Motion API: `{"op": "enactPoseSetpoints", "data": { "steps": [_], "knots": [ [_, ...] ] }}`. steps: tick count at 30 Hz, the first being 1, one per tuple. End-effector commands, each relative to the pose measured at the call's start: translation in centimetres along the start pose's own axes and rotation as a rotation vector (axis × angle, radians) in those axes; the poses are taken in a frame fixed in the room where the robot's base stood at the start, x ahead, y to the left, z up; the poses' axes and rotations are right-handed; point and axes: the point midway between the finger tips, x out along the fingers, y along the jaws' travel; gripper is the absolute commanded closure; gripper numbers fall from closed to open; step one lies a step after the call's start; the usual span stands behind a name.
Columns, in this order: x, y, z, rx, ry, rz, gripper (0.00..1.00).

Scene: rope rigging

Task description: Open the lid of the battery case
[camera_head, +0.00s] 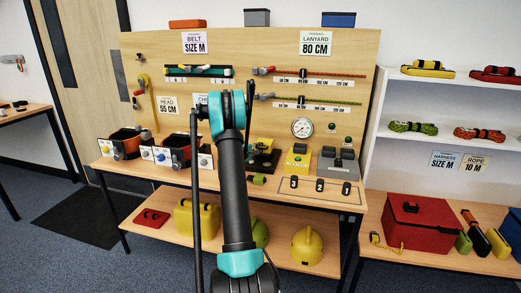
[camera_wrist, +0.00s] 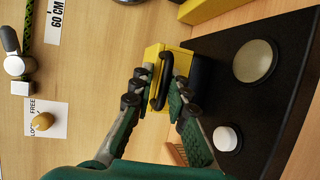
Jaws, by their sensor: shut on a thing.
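In the wrist view, a small yellow box (camera_wrist: 158,58) with a black handle (camera_wrist: 162,82) sits beside a black base; I take it to be the battery case. My gripper (camera_wrist: 160,92) has its two fingers on either side of the black handle, closed in on it. The fingers cover part of the box, and I cannot tell whether its lid is raised. In the head view, my arm hides the gripper, and a yellow and black device (camera_head: 263,152) shows just right of the arm on the bench.
The black base (camera_wrist: 285,110) carries a round metal disc (camera_wrist: 255,61) and a white knob (camera_wrist: 225,138). A yellow knob (camera_wrist: 43,121) on a label is at the left. In the head view, a gauge (camera_head: 302,127) hangs on the wooden board, and two orange-black bins (camera_head: 125,140) stand left.

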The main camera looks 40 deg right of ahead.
Motion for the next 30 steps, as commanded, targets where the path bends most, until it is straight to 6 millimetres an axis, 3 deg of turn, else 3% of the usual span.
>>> {"op": "enactPoseSetpoints", "data": {
  "steps": [30],
  "knots": [
    [0.03, 0.50, 0.03, -0.022, -0.003, -0.069, 1.00]
  ]
}}
